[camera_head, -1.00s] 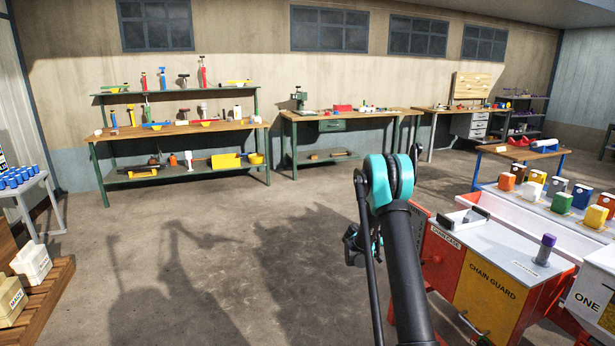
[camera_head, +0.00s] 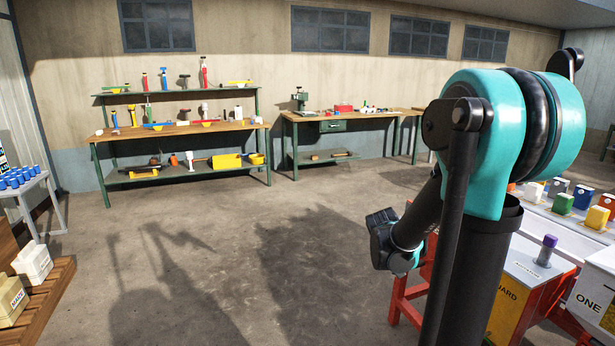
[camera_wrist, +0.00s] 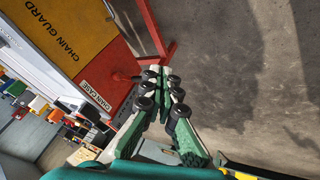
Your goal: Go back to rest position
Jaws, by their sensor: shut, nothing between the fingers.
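My gripper (camera_wrist: 161,72) shows in the wrist view with its fingers together and nothing between them. It hangs over bare floor beside the red metal frame of the chain stand. In the head view my arm fills the right side, folded with its elbow raised, and its wrist end sits left of the stand; the fingers cannot be made out there. The yellow chain guard panel (camera_wrist: 62,30) and the red chain case panel (camera_wrist: 112,84) lie left of the fingers in the wrist view, apart from them.
A purple-topped post (camera_head: 546,250) stands on the white stand top, near a white bin labelled ONE (camera_head: 590,300). Several coloured blocks (camera_head: 563,203) stand behind. Workbenches (camera_head: 180,130) line the far wall. A wooden pallet (camera_head: 48,290) lies at left. The middle floor (camera_head: 200,240) is clear.

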